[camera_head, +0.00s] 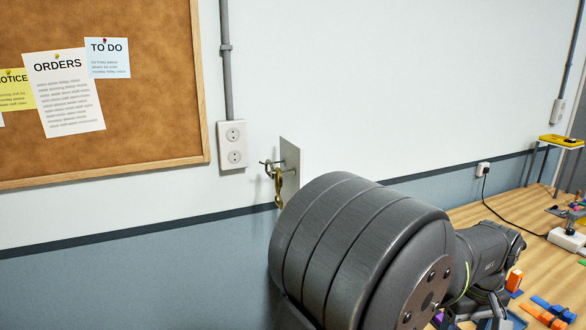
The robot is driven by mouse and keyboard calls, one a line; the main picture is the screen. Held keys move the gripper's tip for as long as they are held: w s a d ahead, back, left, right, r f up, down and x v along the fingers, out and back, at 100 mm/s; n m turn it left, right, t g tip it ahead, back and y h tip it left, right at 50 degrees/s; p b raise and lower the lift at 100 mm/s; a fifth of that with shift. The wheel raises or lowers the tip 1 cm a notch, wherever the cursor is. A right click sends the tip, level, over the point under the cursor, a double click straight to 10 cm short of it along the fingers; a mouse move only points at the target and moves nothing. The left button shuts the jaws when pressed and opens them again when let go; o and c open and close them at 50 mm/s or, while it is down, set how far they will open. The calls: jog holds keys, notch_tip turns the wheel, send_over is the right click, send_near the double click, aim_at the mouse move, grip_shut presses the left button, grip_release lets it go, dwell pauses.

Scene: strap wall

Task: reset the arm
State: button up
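My arm fills the lower middle of the head view, with a large dark joint close to the camera. Behind it the arm runs away to the right, over the wooden surface. What seems to be my gripper (492,310) is partly in view low at the right, by the blue and orange pieces. It is small and partly hidden by my arm, so I cannot tell whether its fingers are open or holding anything.
A metal wall plate (290,160) carries a hook with a brass-coloured item (279,188) hanging from it, just behind my arm. A white double socket (232,145) and a cork board (150,125) are left of it. Blue strips (560,313), an orange piece (514,280) and a white power strip (568,238) lie at right.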

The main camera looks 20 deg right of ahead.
notch_tip(320, 180, down, 14)
jog(key=shift+r, duration=0.1)
jog(key=shift+f+m, duration=0.25)
jog(key=shift+m, duration=0.05)
jog(key=m, duration=0.3)
jog(key=shift+m, duration=0.3)
jog(key=m, duration=0.3)
jog(key=shift+m, duration=0.4)
jog(key=m, duration=0.4)
jog(key=shift+a, duration=0.1)
jog(key=shift+m, duration=2.1)
